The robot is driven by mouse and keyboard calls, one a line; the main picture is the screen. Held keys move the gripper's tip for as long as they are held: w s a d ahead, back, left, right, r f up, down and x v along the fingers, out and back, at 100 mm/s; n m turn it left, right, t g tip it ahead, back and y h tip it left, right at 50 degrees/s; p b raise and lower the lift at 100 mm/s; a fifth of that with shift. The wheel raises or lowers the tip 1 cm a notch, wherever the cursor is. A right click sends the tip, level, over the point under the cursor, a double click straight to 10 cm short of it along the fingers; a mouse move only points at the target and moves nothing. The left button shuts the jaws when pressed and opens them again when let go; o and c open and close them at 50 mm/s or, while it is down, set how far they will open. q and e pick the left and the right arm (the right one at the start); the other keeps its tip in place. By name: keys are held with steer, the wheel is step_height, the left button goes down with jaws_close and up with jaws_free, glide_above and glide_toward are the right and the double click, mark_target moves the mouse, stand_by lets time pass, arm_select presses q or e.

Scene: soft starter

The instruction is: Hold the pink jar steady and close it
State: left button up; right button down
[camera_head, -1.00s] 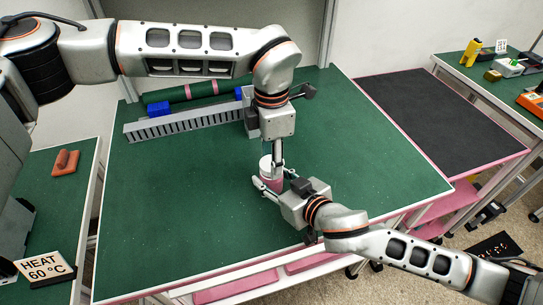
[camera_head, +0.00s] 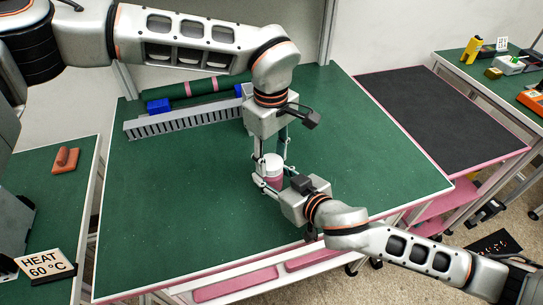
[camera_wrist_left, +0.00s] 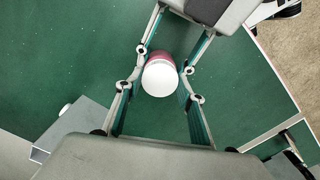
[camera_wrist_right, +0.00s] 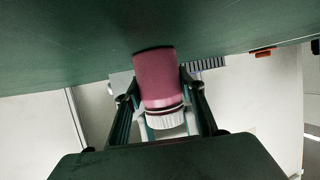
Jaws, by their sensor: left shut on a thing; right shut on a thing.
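The pink jar (camera_head: 273,182) stands upright on the green table with its white lid (camera_head: 273,165) on top. My left gripper (camera_head: 271,163) points down from above and is shut on the lid, one finger on each side. In the left wrist view the round white lid (camera_wrist_left: 160,78) hides most of the pink body. My right gripper (camera_head: 274,181) reaches in low from the front right and is shut on the jar's body. In the right wrist view the pink body (camera_wrist_right: 157,75) sits between its fingers, with the ribbed lid (camera_wrist_right: 165,118) attached. I cannot tell how tight the lid is.
A grey slotted rail (camera_head: 185,123) and a dark green roller (camera_head: 200,94) with blue ends lie at the table's back. A black-topped pink table (camera_head: 440,110) adjoins on the right. A heat sign (camera_head: 45,262) stands on the left table. The green table's front left is clear.

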arm_select(q)
steer(key=m, duration=0.8)
steer(key=shift+m, duration=0.4)
steer(key=m, duration=0.7)
steer(key=o, duration=0.8)
steer(key=shift+c, duration=0.2)
steer(key=shift+r, duration=0.1)
step_height(320, 180, up, 12)
